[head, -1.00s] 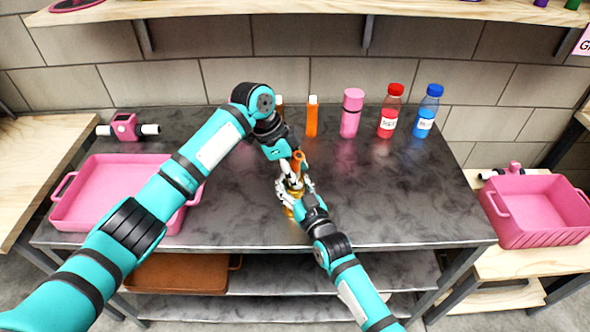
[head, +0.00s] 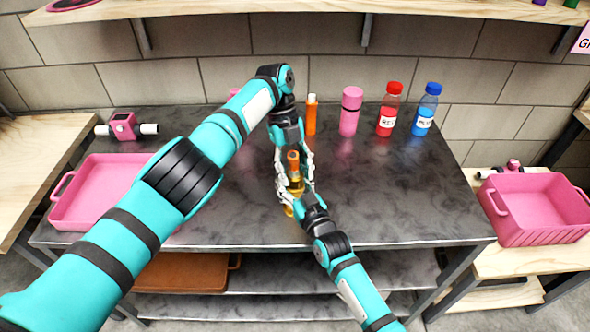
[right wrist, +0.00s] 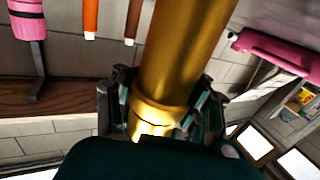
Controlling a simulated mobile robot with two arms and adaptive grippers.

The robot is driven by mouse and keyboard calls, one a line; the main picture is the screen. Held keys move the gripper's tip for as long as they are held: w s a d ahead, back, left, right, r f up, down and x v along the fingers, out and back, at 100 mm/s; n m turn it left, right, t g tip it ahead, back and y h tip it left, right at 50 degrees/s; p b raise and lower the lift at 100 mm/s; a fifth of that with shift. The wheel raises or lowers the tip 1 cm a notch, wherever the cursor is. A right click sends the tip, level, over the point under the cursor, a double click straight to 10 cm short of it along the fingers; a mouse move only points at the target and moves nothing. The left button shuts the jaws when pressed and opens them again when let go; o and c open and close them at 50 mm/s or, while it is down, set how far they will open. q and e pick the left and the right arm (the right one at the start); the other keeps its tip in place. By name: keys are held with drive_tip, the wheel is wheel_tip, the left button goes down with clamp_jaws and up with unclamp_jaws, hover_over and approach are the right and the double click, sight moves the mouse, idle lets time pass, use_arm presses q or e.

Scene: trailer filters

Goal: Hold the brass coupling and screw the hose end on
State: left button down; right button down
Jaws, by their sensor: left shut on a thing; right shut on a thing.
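The brass coupling (head: 297,186) stands upright over the middle of the table; its large golden barrel fills the centre of the right wrist view (right wrist: 182,50). My right gripper (head: 295,201) is shut around it from the front, with a dark finger on either side in the right wrist view. The orange hose end (head: 293,157) is at the top of the coupling, upright and in line with it. My left gripper (head: 293,168) comes down from above and behind and is shut on the hose end. The fingers of both grippers crowd together and hide the joint, so I cannot tell how far the threads engage.
An orange bottle (head: 311,117), a pink bottle (head: 350,112), a red bottle (head: 388,110) and a blue bottle (head: 426,110) line the back of the table. A pink tray (head: 90,205) is at left, a pink crate (head: 540,235) at right. The table's right half is clear.

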use_arm(q)
drive_tip(key=c, duration=1)
unclamp_jaws()
drive_tip(key=shift+w+a, duration=0.2)
drive_tip(key=shift+w, duration=0.05)
drive_tip(key=shift+c, duration=0.2)
drive_tip(key=o, duration=0.3)
drive_tip(key=shift+s+d, duration=0.1)
drive_tip(key=shift+s, duration=0.05)
